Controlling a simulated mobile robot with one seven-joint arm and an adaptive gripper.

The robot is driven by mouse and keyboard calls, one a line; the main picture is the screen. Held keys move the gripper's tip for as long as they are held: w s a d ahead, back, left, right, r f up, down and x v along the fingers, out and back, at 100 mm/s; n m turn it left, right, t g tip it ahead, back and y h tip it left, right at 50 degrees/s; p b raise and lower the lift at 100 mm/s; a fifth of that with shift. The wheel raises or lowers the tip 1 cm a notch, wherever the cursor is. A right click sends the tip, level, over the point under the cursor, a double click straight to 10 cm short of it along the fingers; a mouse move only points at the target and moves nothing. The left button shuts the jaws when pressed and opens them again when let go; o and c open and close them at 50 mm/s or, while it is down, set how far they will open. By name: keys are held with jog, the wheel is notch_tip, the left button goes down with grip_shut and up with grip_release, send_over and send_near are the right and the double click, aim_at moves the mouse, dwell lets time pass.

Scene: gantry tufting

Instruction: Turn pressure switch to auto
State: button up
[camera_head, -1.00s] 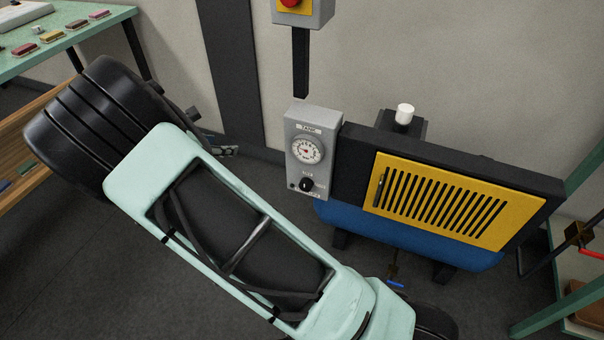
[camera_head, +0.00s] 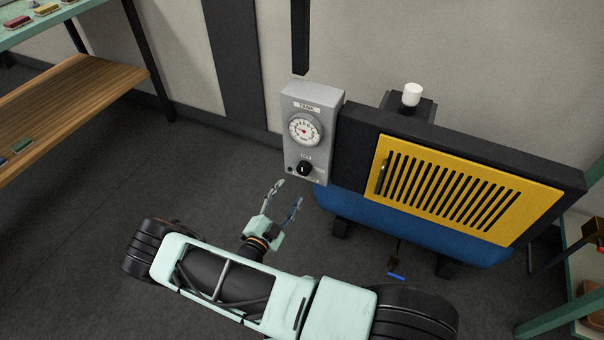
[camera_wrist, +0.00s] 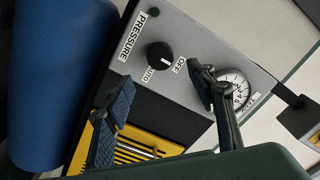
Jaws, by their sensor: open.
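The pressure switch is a black round knob with a pale mark, low on a grey panel, in the head view (camera_head: 305,168) and the wrist view (camera_wrist: 160,55). An OFF label (camera_wrist: 180,65) is on its gauge side and an AUTO label (camera_wrist: 148,75) beside it. The mark appears to point toward OFF. My gripper (camera_head: 284,195) is open and empty, below and slightly left of the knob in the head view. In the wrist view its fingers (camera_wrist: 165,97) are spread wide, with the knob beyond them and apart from them.
A tank gauge (camera_head: 304,129) sits above the knob on the same panel. The yellow slatted cover (camera_head: 455,190) and blue tank (camera_head: 410,235) are to the right. A wooden shelf (camera_head: 75,105) is at left. The floor left of the panel is clear.

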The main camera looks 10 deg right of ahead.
aim_at(302, 171)
jog(key=b+x, duration=0.1)
jog(key=x, duration=0.9)
jog(key=shift+w+d, duration=0.1)
jog(key=shift+c, duration=0.2)
jog(key=c, duration=1.1)
